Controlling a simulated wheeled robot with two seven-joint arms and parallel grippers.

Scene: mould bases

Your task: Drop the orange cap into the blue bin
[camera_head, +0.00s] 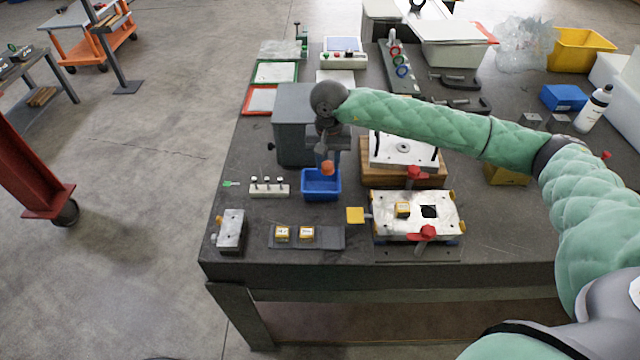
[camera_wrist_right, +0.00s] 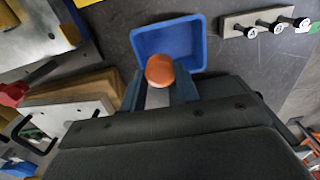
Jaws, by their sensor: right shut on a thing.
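The orange cap (camera_head: 327,167) is held between the fingertips of my right gripper (camera_head: 327,160), which points down over the blue bin. In the right wrist view the round orange cap (camera_wrist_right: 160,70) sits at the fingertips, in front of the near edge of the bin. The blue bin (camera_head: 320,192) is a small open box on the dark table; its inside looks empty in the right wrist view (camera_wrist_right: 170,38). The cap appears at or above the bin's back rim in the head view; its exact height is unclear. My left gripper is not in view.
A grey box (camera_head: 293,120) stands behind the bin. A white rack with several pegs (camera_head: 268,190) is left of it. A metal mould plate with red clamps (camera_head: 390,228) lies to the right. A dark strip with two yellow blocks (camera_head: 330,240) lies in front.

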